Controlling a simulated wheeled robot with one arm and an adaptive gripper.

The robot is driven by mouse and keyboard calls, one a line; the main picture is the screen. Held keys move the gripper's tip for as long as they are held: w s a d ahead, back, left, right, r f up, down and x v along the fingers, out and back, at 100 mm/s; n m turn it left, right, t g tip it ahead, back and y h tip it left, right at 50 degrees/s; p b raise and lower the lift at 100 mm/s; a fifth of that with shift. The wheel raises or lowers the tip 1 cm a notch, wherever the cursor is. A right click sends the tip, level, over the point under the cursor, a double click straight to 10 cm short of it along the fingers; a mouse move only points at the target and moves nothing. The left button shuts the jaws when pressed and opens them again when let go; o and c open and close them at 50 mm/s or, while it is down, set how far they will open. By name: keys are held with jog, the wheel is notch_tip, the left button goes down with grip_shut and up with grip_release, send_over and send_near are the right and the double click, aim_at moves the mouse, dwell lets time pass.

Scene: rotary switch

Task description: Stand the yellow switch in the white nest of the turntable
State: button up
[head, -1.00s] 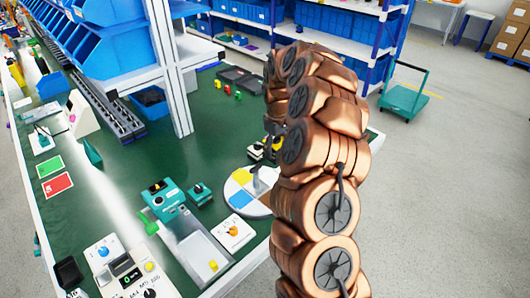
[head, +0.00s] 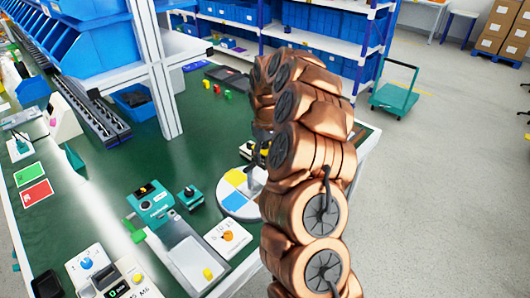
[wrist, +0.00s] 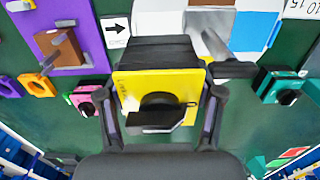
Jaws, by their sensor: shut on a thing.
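The yellow switch (wrist: 160,90), a yellow plate with a black knob and a dark block behind it, is between the two fingers of my gripper (wrist: 161,100) in the wrist view. The fingers press its left and right sides. The turntable (head: 233,207), a round disc with yellow, blue and white parts, lies on the green bench in the head view, partly hidden by my arm. In the wrist view its blue part (wrist: 252,31) and a grey post (wrist: 213,42) show behind the switch. I cannot make out the white nest clearly.
A teal switch (wrist: 284,88) stands right of my gripper in the wrist view; pink (wrist: 84,100) and orange (wrist: 38,85) parts are at left. In the head view, a teal device (head: 151,203) and a grey tray (head: 195,262) sit left of the turntable.

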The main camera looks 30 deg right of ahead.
jog(key=shift+f, duration=2.2)
jog(key=shift+f+b, duration=0.7)
jog(key=shift+f, duration=0.65)
jog(key=o, duration=1.1)
